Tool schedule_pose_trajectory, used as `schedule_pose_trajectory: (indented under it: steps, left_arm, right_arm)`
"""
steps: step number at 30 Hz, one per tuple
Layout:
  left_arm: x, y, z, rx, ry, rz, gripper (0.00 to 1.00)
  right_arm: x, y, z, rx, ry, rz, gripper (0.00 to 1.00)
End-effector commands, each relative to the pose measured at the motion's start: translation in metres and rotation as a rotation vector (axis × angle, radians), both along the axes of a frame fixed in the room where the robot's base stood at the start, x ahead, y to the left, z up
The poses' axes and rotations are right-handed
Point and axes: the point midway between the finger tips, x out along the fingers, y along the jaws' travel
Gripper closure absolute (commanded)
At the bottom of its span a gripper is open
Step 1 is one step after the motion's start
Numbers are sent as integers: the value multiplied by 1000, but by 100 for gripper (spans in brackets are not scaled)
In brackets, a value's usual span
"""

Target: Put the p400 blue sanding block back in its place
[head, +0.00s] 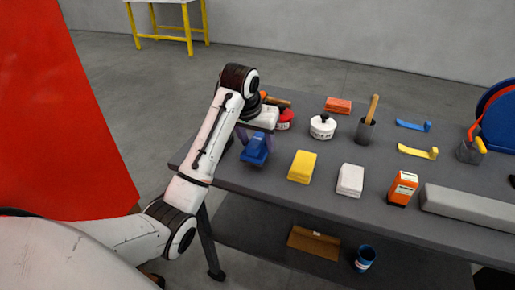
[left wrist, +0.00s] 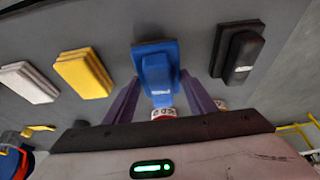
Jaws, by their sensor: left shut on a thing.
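The blue sanding block (head: 257,150) is at the left end of the grey table, left of the yellow block. My left gripper (head: 252,139) is shut on it from above, with the arm hiding part of that area. In the left wrist view the blue block (left wrist: 158,68) sits between the two purple fingers (left wrist: 161,92). Its grade print is too small to read. I cannot tell whether the block touches the tabletop. My right gripper is not in view.
A yellow block (head: 302,166) and a white block (head: 350,180) stand in a row to the right. A black block (left wrist: 238,53) lies close beside the blue one. Red (head: 285,119) and white (head: 322,126) round containers stand behind. The grey table (head: 270,190) has bare gaps between things.

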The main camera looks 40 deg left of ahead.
Motion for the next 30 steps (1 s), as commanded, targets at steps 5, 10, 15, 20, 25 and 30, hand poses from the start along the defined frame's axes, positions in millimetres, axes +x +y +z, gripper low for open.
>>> schedule_pose_trajectory:
  steps: [5, 10, 15, 20, 25, 30]
  left_arm:
    - [-1, 0, -24, 0, 2, 0, 67]
    - [0, 0, -26, -1, 0, 0, 67]
    - [-1, -1, -27, -2, 3, 0, 33]
    - [0, 0, -27, -1, 2, 0, 31]
    - [0, -1, -25, -1, 1, -1, 31]
    - [1, -7, -8, -1, -2, -10, 31]
  right_arm:
    - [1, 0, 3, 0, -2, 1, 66]
    - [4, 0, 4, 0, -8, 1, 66]
    - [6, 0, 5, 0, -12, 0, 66]
    - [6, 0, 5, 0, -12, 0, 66]
    - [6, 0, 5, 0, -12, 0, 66]
    - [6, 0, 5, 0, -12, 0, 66]
